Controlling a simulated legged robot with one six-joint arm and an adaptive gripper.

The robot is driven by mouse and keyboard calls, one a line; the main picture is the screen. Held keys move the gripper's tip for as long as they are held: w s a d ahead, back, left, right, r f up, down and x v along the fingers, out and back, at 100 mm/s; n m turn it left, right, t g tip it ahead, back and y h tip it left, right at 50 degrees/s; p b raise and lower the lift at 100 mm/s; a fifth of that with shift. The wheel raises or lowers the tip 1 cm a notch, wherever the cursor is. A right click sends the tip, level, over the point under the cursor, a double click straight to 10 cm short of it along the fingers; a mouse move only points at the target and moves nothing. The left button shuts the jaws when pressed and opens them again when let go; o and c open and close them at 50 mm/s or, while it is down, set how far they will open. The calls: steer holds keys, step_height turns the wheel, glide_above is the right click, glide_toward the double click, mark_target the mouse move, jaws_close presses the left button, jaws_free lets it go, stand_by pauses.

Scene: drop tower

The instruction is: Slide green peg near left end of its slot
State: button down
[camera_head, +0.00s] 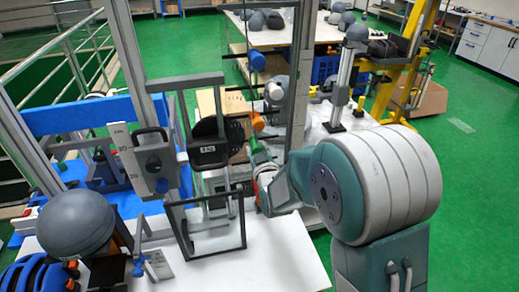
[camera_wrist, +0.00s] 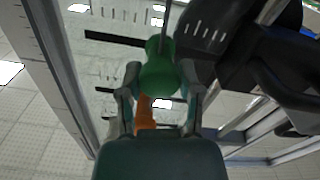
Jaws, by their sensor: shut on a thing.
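The green peg (camera_wrist: 160,72) has a rounded end and sits between the two fingers of my gripper (camera_wrist: 160,82) in the wrist view. The fingers are shut on it from both sides. In the head view my gripper (camera_head: 264,168) reaches up to the tower, and the fingers and peg are small and partly hidden by my arm. Dark horizontal slots (camera_wrist: 112,40) cross a pale panel behind the peg. The green peg's own slot is mostly hidden behind the peg and the fingers, so its place along the slot is unclear.
An orange peg (camera_head: 258,122), a white peg (camera_head: 275,91) and a blue peg (camera_head: 257,61) stick out above. A black slotted part (camera_wrist: 210,38) is close to the right of the green peg. Metal uprights (camera_head: 301,70) stand nearby.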

steer(key=shift+s+a, duration=0.2)
steer(key=shift+a, duration=0.5)
steer(key=shift+s+a, duration=0.15)
steer(key=shift+a, duration=0.6)
steer(key=shift+c, duration=1.3)
jaws_free()
steer(key=shift+a, duration=0.2)
steer(key=shift+d, duration=0.15)
steer(key=shift+s+d, duration=0.1)
steer(key=shift+d, duration=0.05)
steer(key=shift+s+d, duration=0.15)
steer(key=shift+s, duration=0.15)
steer(key=v, duration=1.1)
steer(key=shift+a, duration=0.25)
